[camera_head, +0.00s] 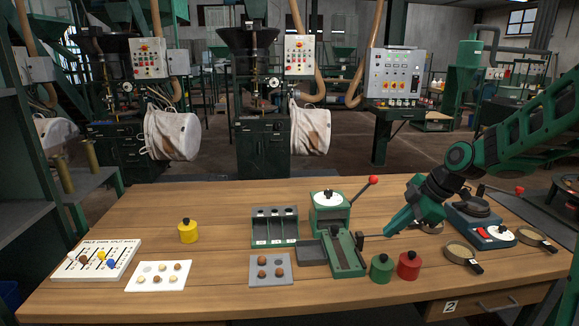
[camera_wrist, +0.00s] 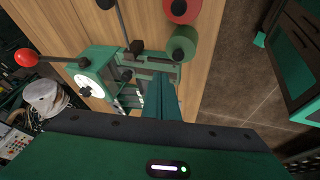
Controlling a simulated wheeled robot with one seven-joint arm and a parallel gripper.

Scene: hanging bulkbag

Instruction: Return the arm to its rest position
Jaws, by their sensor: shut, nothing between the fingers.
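My gripper (camera_head: 390,232) comes in from the right at the end of my green arm (camera_head: 515,140). It points down and to the left. In the wrist view the green fingers (camera_wrist: 163,100) lie together with nothing between them. The fingertips are just right of the green device with a white dial (camera_head: 329,198) and a red-knobbed lever (camera_head: 373,180). They are above and behind a green weight (camera_head: 381,268) and a red weight (camera_head: 408,265). I cannot tell the exact gap between the fingertips and the table.
The wooden table (camera_head: 220,219) also holds a yellow weight (camera_head: 188,231), a green rack (camera_head: 274,226), a grey tray (camera_head: 285,278), a white card (camera_head: 134,282) and a white board (camera_head: 75,271). A scale (camera_head: 475,215) and round sieves (camera_head: 456,252) lie at the right, near my arm.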

